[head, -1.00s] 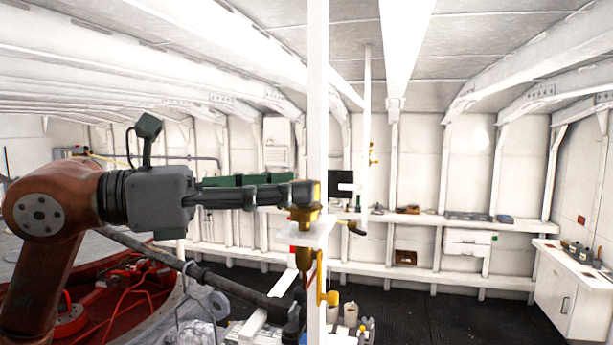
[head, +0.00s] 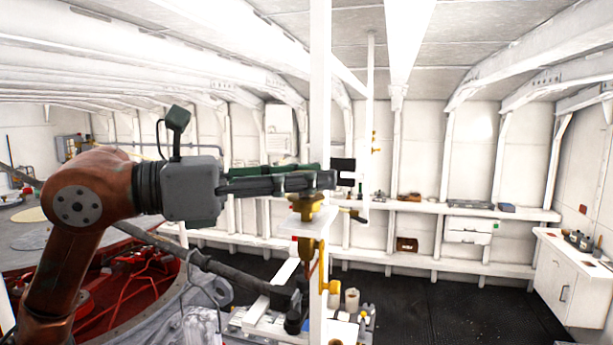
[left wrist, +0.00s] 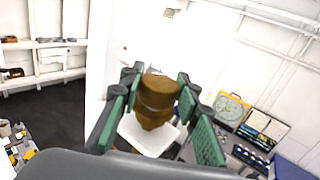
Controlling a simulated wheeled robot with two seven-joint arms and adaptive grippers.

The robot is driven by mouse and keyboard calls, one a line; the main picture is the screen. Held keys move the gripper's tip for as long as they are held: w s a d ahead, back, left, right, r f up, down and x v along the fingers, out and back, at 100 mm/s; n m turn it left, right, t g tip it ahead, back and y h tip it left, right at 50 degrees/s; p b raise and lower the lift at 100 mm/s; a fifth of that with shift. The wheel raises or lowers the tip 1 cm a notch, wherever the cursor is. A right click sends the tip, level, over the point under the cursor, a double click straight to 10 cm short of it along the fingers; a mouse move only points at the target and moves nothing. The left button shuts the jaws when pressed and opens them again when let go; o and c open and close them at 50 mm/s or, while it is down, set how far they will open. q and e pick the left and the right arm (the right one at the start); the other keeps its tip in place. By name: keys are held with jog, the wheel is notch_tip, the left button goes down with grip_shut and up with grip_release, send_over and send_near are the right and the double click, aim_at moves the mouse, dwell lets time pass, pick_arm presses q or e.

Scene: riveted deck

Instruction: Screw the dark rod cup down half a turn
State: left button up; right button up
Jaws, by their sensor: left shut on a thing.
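The dark rod cup (left wrist: 160,92) shows brown and rounded in the left wrist view, standing above a white plate (left wrist: 148,137). My left gripper (head: 318,181) comes in level from the left in the head view. Its green-padded fingers are shut on the cup from both sides. In the head view the fingers hide much of the cup. A gold part (head: 305,205) shows just below them, over the white plate (head: 299,222); I cannot tell where cup and fitting part. My right gripper is not in view.
A white post (head: 320,110) stands close by the fingertips. Gold fittings (head: 310,252) hang below the plate. A red open structure (head: 110,290) lies under my left arm. Shelves (head: 450,211) line the far wall, and dark floor (head: 430,300) is clear at right.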

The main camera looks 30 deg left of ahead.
pick_arm(q)
jog(key=c, duration=0.3)
jog(key=shift+c, duration=0.2)
jog(key=shift+m+g+h, duration=0.7)
jog(key=shift+g+h, duration=0.1)
jog(key=m+g+h, duration=0.2)
jog(key=g, duration=0.1)
jog(key=shift+w, duration=0.1)
jog(key=m+g, duration=0.1)
jog(key=m+g+h+p, duration=0.2)
jog(key=g, duration=0.1)
jog(key=shift+r, duration=0.25)
jog(key=shift+f+m+g+h+p, duration=0.1)
jog(key=shift+m+g+h+p, duration=0.05)
jog(key=shift+m+g+p, duration=1.25)
jog(key=shift+m+g+h+p, duration=0.15)
jog(key=shift+m+g+p, duration=0.7)
jog(key=shift+g, duration=1.05)
